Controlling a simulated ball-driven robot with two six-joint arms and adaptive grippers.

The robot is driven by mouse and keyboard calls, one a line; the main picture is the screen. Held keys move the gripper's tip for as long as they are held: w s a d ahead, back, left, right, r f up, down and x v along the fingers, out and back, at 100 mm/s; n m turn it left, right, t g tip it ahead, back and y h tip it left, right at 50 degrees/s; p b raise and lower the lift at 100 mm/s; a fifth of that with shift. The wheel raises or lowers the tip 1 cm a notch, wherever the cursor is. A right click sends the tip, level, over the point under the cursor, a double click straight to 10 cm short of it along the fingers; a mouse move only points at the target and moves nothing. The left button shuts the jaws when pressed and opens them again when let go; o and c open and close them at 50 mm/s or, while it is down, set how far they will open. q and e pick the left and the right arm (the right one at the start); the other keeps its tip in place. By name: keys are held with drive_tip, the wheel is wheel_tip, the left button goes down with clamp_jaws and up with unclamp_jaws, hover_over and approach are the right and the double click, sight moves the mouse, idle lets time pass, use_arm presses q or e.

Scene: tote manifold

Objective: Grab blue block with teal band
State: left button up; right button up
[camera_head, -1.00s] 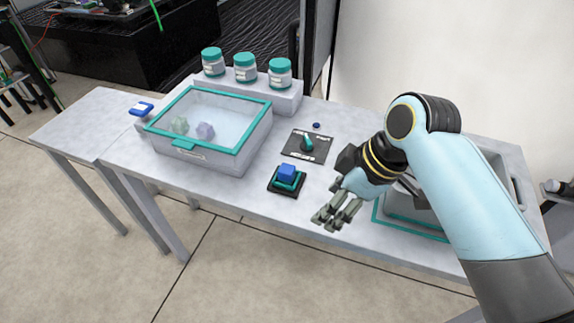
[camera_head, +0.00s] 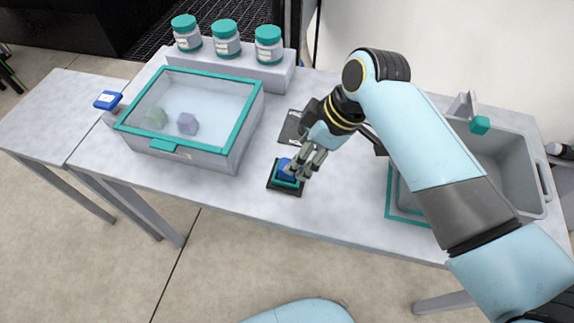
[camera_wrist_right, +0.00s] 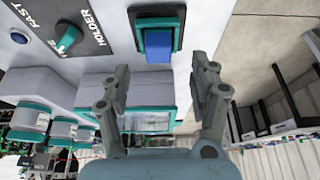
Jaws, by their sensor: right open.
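The blue block with a teal band (camera_head: 284,167) sits in a teal-edged black holder (camera_head: 275,188) on the grey table. My right gripper (camera_head: 303,170) is open and empty. In the head view its fingers overlap the block's right side. In the wrist view the fingertips (camera_wrist_right: 160,82) are spread on either side of the block's line, with the block beyond them. I cannot tell whether a finger touches it. My left gripper is out of view.
A teal-rimmed clear-lidded box (camera_head: 228,158) stands left of the holder. Several teal-lidded jars stand behind it, on a raised ledge (camera_head: 284,72). A dark labelled plate (camera_head: 290,128) lies behind the holder. A grey tote (camera_head: 545,185) stands at the right.

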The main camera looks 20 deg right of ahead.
sight(282, 176)
drive_tip(key=shift+w+a+f, duration=0.15)
drive_tip(key=shift+w+f, duration=0.05)
drive_tip(key=shift+f, duration=0.2)
drive_tip(key=shift+w+a+f, duration=0.15)
drive_tip(key=shift+f, duration=0.15)
drive_tip(key=x, duration=0.4)
drive_tip(key=shift+w+a+f, duration=0.1)
drive_tip(key=shift+a+f, duration=0.05)
drive_tip(key=shift+f, duration=0.1)
drive_tip(key=shift+c, duration=0.2)
drive_tip(key=c, duration=0.4)
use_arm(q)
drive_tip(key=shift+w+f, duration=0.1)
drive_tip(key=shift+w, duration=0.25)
use_arm(e)
drive_tip(key=c, duration=0.8)
